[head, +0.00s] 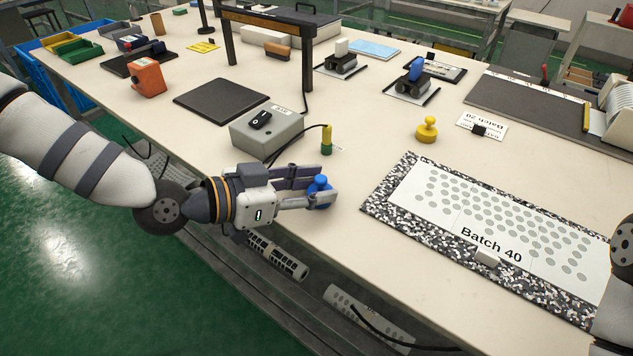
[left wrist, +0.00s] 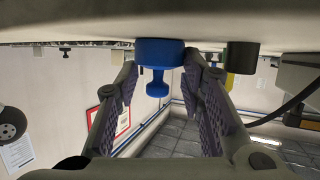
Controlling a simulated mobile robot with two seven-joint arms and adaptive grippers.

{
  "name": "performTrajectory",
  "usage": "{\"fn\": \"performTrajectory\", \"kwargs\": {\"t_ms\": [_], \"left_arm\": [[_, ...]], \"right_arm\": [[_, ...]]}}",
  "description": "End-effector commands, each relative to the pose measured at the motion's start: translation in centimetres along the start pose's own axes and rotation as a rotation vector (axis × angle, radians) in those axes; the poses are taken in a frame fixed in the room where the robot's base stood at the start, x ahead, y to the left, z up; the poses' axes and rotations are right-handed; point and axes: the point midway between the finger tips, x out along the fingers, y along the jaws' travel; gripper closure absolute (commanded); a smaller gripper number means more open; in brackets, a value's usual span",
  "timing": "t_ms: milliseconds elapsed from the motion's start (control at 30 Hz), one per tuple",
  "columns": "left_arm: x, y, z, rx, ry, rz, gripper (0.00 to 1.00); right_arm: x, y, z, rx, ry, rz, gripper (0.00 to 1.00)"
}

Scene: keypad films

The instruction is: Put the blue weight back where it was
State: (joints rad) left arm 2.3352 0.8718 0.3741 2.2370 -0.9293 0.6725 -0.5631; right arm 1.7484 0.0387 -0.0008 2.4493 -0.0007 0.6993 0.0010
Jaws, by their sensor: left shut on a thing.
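The blue weight (head: 320,190) has a knob on top and a wider round body. It is at the near edge of the long cream table (head: 370,240). My left gripper (head: 308,197) is shut on it, with the fingers coming from the left. In the left wrist view, which looks upside down, the blue weight (left wrist: 158,55) shows between the two padded fingers (left wrist: 158,105), its broad base close to the table surface. I cannot tell whether it touches the table. My right gripper is not in view; only part of my right arm shows at the right edge.
A yellow-green cylinder (head: 326,140) and a grey box with a black switch (head: 267,128) stand behind the gripper. A yellow weight (head: 427,129) stands farther right. A speckled mat (head: 395,205) bears a "Batch 40" sheet (head: 490,213). Bare table lies between the gripper and mat.

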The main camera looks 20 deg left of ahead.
Motion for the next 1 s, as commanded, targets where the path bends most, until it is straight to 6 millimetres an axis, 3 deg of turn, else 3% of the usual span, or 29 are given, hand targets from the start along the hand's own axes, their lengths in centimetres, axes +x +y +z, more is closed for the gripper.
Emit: {"fn": "performTrajectory", "kwargs": {"t_ms": [100,133,167,567,767,933,1000], "left_arm": [[0.1,0.0,0.1,0.002,0.003,0.000,1.00],[0.1,0.0,0.2,0.001,0.002,0.000,0.62],[0.1,0.0,0.1,0.002,0.002,0.000,0.56],[-0.6,-0.1,-0.5,0.003,0.007,-0.004,0.56],[-5.1,-0.2,-1.3,0.010,0.018,-0.009,0.56],[-10.0,-0.1,-1.8,0.018,0.031,-0.011,0.56],[-10.7,-0.2,-1.1,0.014,0.018,-0.009,0.56]], "right_arm": [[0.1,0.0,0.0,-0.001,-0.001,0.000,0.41],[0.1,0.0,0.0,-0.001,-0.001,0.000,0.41],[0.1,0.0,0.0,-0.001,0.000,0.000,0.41],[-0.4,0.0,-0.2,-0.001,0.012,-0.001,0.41],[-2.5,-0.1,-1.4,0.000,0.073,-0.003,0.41],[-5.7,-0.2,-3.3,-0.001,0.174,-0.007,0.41],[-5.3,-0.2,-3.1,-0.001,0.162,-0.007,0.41]]}}
